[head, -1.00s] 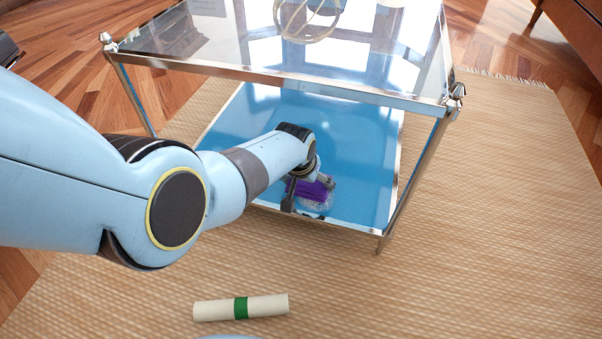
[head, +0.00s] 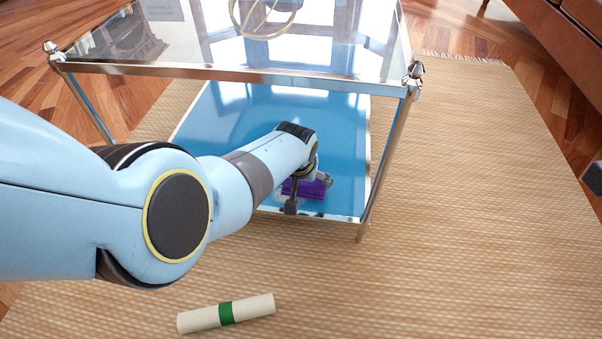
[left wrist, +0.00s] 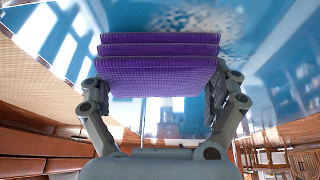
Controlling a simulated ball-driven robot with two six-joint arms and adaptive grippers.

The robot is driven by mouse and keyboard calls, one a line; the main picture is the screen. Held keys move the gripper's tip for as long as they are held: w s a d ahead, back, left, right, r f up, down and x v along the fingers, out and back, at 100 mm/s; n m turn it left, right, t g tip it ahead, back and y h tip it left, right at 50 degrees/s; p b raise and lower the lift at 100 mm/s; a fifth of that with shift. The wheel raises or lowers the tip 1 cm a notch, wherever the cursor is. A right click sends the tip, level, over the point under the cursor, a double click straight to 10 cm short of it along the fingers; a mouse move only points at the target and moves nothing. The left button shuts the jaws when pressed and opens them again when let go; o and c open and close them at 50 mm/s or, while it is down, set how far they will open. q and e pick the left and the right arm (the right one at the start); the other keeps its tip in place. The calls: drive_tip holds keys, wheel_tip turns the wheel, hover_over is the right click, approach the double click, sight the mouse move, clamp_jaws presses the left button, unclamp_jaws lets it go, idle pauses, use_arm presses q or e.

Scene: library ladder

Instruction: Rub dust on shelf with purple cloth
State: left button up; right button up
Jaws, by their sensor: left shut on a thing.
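The purple cloth (head: 306,189) is a folded, ribbed pad at the front of the blue lower shelf (head: 345,150) of a glass-topped metal table. My left gripper (head: 305,193) is shut on it, with the arm reaching in under the glass top. In the left wrist view the cloth (left wrist: 160,75) sits between both fingers, its layers facing the shelf. Pale mottled dust (left wrist: 185,20) shows on the blue surface beyond the cloth there. In the head view the arm and cloth hide part of the shelf front. A dark piece at the right edge (head: 593,178) looks like my right gripper, mostly cut off.
The glass top (head: 300,45) with its metal front rail is above my left forearm. The right front leg (head: 385,160) stands right of the cloth. A cream roll with a green band (head: 226,313) lies on the woven rug. The rug to the right is clear.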

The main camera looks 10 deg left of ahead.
use_arm(q)
drive_tip(key=shift+s+d+r, duration=0.1)
drive_tip(key=shift+d+r, duration=0.1)
drive_tip(key=shift+d, duration=0.35)
drive_tip(key=shift+a+r+p, duration=0.15)
drive_tip(key=shift+a+p, duration=0.6)
drive_tip(key=shift+a, duration=1.1)
drive_tip(key=shift+w+a+p, duration=0.2)
drive_tip(key=shift+a+p, duration=0.1)
drive_tip(key=shift+a, duration=1.4)
drive_tip(key=shift+a+f+p, duration=0.15)
drive_tip(key=shift+a+f, duration=0.05)
drive_tip(key=shift+a, duration=1.1)
drive_tip(key=shift+a+f+p, duration=0.15)
drive_tip(key=shift+a, duration=1.15)
use_arm(e)
drive_tip(key=shift+s+r+y, duration=0.15)
drive_tip(key=shift+r+y, duration=0.15)
drive_tip(key=shift+r, duration=1.6)
use_arm(q)
drive_tip(key=shift+r, duration=0.1)
use_arm(e)
drive_tip(key=shift+r, duration=0.15)
